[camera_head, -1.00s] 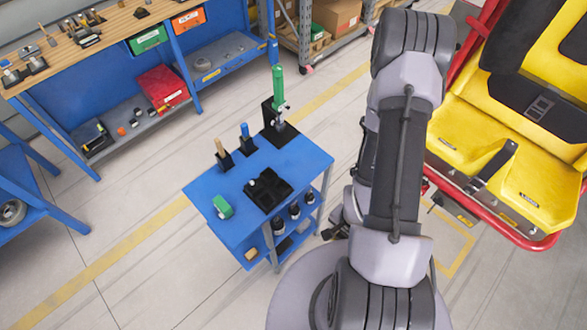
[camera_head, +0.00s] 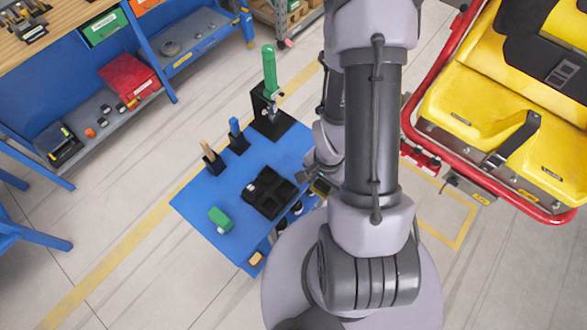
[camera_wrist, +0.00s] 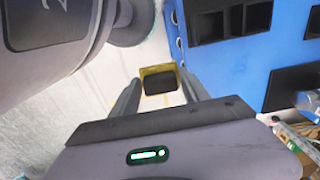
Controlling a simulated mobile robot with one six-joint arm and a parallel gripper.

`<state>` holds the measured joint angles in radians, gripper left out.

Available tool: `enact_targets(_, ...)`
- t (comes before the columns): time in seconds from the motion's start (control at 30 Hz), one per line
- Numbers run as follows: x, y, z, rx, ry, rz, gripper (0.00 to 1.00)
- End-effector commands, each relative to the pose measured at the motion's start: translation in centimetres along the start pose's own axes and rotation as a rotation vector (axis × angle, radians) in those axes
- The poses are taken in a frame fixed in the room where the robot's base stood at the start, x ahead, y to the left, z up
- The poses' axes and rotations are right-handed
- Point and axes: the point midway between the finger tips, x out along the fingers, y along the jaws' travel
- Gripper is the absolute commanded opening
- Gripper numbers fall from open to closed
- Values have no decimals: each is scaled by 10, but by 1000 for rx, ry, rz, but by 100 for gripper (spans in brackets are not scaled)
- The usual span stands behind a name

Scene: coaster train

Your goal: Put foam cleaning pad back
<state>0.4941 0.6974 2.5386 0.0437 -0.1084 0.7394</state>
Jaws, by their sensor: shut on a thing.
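My gripper (camera_wrist: 158,90) is shut on a small block with a dark face and yellow edges, which I take to be the foam cleaning pad (camera_wrist: 158,82). In the head view my gripper (camera_head: 322,186) is at the right edge of the blue cart (camera_head: 190,203), partly hidden by my arm. The pad is hard to make out there. The wrist view shows floor behind the pad and the blue cart top (camera_wrist: 285,45) to the right. A black compartment tray (camera_head: 268,209) on the cart has a small light item in one corner and other pockets that look empty.
A green block (camera_head: 221,220), two upright tools in black holders (camera_head: 238,140) and a green-handled tool on a black stand (camera_head: 270,75) are on the cart. The yellow ride seat (camera_head: 480,110) with its red rail (camera_head: 410,130) is to the right. A workbench (camera_head: 70,25) is at the left.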

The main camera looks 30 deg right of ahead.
Motion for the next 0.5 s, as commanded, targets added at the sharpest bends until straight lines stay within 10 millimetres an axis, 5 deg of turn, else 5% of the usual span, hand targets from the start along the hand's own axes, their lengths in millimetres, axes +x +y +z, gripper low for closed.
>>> enact_targets(0.03, 13, -5, -2, -1, 6, -6, 22)
enact_targets(0.17, 8, -18, -2, -4, 1, -6, 22)
enact_targets(0.5, 9, -104, -22, -2, -2, -3, 22)
